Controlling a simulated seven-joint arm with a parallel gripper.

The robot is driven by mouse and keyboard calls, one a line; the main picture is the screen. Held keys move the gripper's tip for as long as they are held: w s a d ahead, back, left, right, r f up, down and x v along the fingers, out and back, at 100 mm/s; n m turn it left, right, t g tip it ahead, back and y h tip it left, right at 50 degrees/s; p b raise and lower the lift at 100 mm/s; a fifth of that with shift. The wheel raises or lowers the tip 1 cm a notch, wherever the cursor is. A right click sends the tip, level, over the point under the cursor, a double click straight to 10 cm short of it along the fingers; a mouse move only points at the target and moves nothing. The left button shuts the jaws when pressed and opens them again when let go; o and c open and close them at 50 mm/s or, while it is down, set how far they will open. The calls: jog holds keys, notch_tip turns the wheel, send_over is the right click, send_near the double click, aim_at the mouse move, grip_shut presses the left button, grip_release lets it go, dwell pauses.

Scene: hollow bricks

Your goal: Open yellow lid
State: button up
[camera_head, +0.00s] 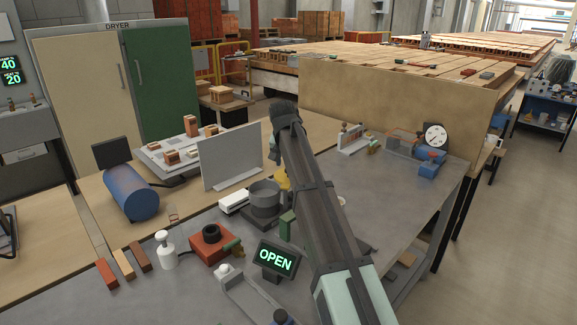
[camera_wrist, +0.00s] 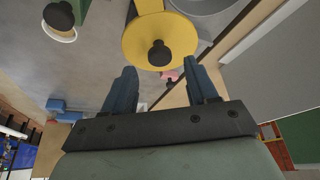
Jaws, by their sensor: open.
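The yellow lid (camera_wrist: 140,38) is a round disc with a black knob (camera_wrist: 159,54), at the top middle of the wrist view. A yellow body shows behind it. In the head view only a small yellow patch (camera_head: 282,181) shows, mostly hidden behind my arm. My gripper (camera_wrist: 163,74) is open, with its two dark blue fingers apart and nothing between them. The knob lies just beyond the fingertips in the wrist picture, between their lines. I cannot tell the exact gap in depth. In the head view my arm hides most of the gripper.
A grey round pot (camera_head: 265,201) stands left of the yellow patch. A grey upright panel (camera_head: 230,157) is behind it. An OPEN sign (camera_head: 277,261) stands in front.

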jog(key=d+v, duration=0.1)
jog(key=v, duration=0.9)
jog(key=shift+a+r, duration=0.3)
jog(key=shift+a, duration=0.2)
jog(key=shift+s, duration=0.15)
